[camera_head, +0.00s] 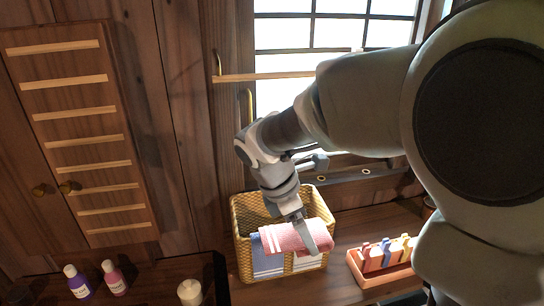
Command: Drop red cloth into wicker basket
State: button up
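The red cloth (285,238) looks pinkish red with pale stripes near its left end. My gripper (308,232) is shut on it from above, with one finger visible on its near side. The cloth is over the front part of the yellow wicker basket (243,250) and hides part of its opening and front rim. I cannot tell whether the cloth touches the basket. A blue cloth (268,265) and a whitish piece (307,263) show below it at the basket's front. The far finger is mostly hidden.
An orange tray (375,278) with several coloured pegs stands right of the basket. A purple bottle (77,282), a pink bottle (115,278) and a white candle-like object (189,292) stand on the dark surface at lower left. A wooden rail (270,77) crosses the window behind.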

jog(key=w+a, duration=0.3)
jog(key=w, duration=1)
jog(key=f+b, duration=0.1)
jog(key=f, duration=0.6)
jog(key=f+b, duration=0.1)
jog(key=f, duration=0.3)
jog(key=shift+s+d+f+b, duration=0.1)
jog(key=shift+s+d+b, duration=0.2)
jog(key=shift+s, duration=0.1)
jog(key=shift+w+a+f, duration=0.1)
jog(key=shift+w+f, duration=0.1)
jog(key=shift+w, duration=0.05)
